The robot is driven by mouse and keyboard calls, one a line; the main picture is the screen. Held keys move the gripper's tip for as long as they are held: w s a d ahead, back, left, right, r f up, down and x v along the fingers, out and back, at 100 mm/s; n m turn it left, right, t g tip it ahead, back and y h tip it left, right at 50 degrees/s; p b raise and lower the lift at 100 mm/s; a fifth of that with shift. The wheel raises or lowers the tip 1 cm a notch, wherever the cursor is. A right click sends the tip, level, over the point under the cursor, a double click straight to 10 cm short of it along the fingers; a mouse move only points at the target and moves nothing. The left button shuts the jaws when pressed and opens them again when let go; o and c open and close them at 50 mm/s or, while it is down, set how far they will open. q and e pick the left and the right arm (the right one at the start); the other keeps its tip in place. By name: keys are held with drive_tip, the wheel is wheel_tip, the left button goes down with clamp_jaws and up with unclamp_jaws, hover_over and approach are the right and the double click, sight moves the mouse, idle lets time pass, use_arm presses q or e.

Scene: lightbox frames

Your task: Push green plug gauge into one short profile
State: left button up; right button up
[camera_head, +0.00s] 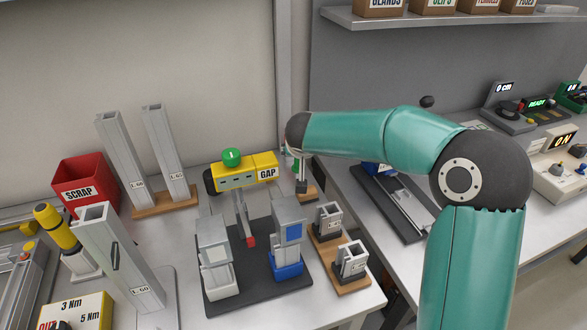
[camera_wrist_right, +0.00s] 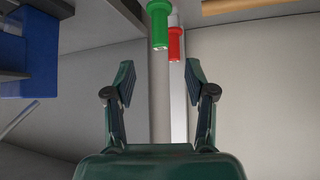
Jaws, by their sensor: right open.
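The green plug gauge (camera_wrist_right: 158,22) shows at the top of the right wrist view, with a red gauge end (camera_wrist_right: 175,44) just beside it. My right gripper (camera_wrist_right: 160,80) is open and empty, its two fingers apart, with the green gauge beyond the fingertips. In the head view my right arm reaches to the back of the bench and its wrist hides most of the gripper. Two short profiles, one farther back (camera_head: 329,220) and one nearer (camera_head: 352,260), stand upright on a wooden board (camera_head: 326,254). My left gripper is not in view.
A dark fixture plate (camera_head: 244,295) with grey-and-blue blocks stands left of the short profiles. A yellow GAP gauge (camera_head: 236,176) is behind it. Tall profiles (camera_head: 122,160) and a red SCRAP bin (camera_head: 84,182) stand at left. A slide rail (camera_head: 396,205) lies right of the board.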

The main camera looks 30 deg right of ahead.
drive_tip(key=p, duration=0.2)
hover_over(298, 164)
drive_tip(key=s+a, duration=0.1)
drive_tip(key=s, duration=0.1)
wheel_tip(298, 164, down, 5)
drive_tip(key=p+x, duration=0.2)
drive_tip(key=x, duration=0.2)
drive_tip(key=shift+w+d, duration=0.15)
drive_tip(key=shift+w, duration=0.15)
drive_tip(key=shift+w+d+f+p, duration=0.1)
drive_tip(key=shift+w+f+p, duration=0.05)
drive_tip(key=shift+f+p, duration=0.15)
clamp_jaws()
